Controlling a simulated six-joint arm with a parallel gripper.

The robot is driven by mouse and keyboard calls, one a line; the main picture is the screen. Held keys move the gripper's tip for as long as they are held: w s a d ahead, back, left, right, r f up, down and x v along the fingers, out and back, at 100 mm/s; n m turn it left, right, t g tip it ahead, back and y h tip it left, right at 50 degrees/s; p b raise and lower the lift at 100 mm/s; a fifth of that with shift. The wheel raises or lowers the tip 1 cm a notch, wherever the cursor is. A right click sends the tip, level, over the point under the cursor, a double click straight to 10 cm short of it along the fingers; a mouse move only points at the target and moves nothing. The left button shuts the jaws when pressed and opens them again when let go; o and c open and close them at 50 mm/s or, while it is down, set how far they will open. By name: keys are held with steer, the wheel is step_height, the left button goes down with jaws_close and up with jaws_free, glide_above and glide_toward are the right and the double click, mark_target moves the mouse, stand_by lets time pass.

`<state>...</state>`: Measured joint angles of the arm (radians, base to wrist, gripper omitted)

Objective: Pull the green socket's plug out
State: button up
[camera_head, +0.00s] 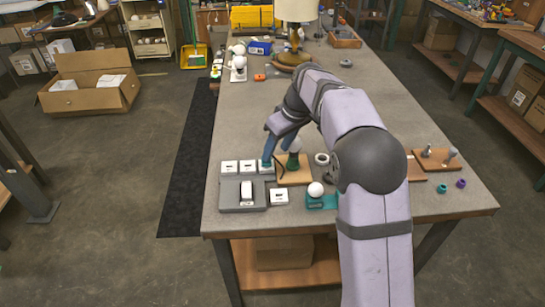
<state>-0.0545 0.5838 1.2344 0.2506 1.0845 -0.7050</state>
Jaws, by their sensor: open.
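A green socket (293,162) stands at a small wooden board (297,178) near the front middle of the table, with a white round bulb-like part (295,145) above it. Its plug cannot be made out. My gripper (279,154) is open and points down beside the green socket, on its left. One blue finger reaches down to the left of the board, close to the white blocks. The other finger is hard to tell apart from the socket and bulb. I cannot tell whether the gripper touches anything.
White blocks (229,167) and a grey tray (229,194) lie left of the board. A teal base (321,202) with a white ball (316,189) stands in front. A white ring (322,159) is to the right. A lamp (296,20) stands far back. The table's (235,120) left middle is clear.

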steer(key=shift+n+t+y, duration=0.3)
steer(key=shift+n, duration=0.4)
steer(key=shift+w+a+f+b, duration=0.2)
steer(key=shift+w+b, duration=0.1)
steer(key=shift+w, duration=0.3)
steer(key=shift+w+a+f+b, duration=0.25)
steer(key=shift+w+b, duration=0.1)
steer(key=shift+w, duration=0.25)
steer(key=shift+w+a+f+b, duration=0.2)
steer(key=shift+w+b, duration=0.1)
steer(key=shift+w, duration=0.3)
steer(key=shift+p+x, duration=0.45)
steer(key=shift+x, duration=3.2)
steer(key=shift+s, duration=0.1)
steer(key=c, duration=1.1)
steer(key=shift+r+p, duration=0.65)
steer(key=shift+c, duration=0.2)
steer(key=shift+a+r, duration=0.1)
steer(key=shift+r, duration=0.15)
